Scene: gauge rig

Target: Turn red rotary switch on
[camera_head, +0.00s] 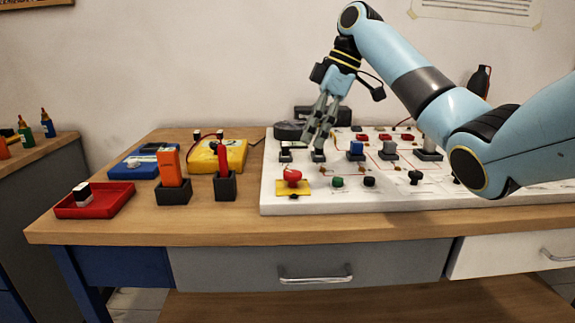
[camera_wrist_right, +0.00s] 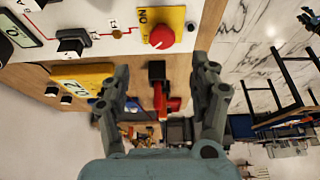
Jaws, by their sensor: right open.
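The red rotary switch (camera_head: 292,176) is a round red knob on a yellow plate at the front left of the white panel (camera_head: 330,203). It also shows near the top middle of the right wrist view (camera_wrist_right: 162,37), with lettering on the yellow plate beside it. My right gripper (camera_head: 319,136) is open and empty. It hangs above the panel, apart from the knob and behind it to the right in the head view. In the right wrist view its two fingers (camera_wrist_right: 162,78) are spread, with the knob beyond the tips. My left gripper is not in view.
Small black, green, blue and red controls stand on the panel. To its left are a yellow multimeter (camera_head: 222,155), a red tool in a black holder (camera_head: 225,187), an orange item in a holder (camera_head: 172,170), a red tray (camera_head: 122,205) and a blue device (camera_head: 135,165).

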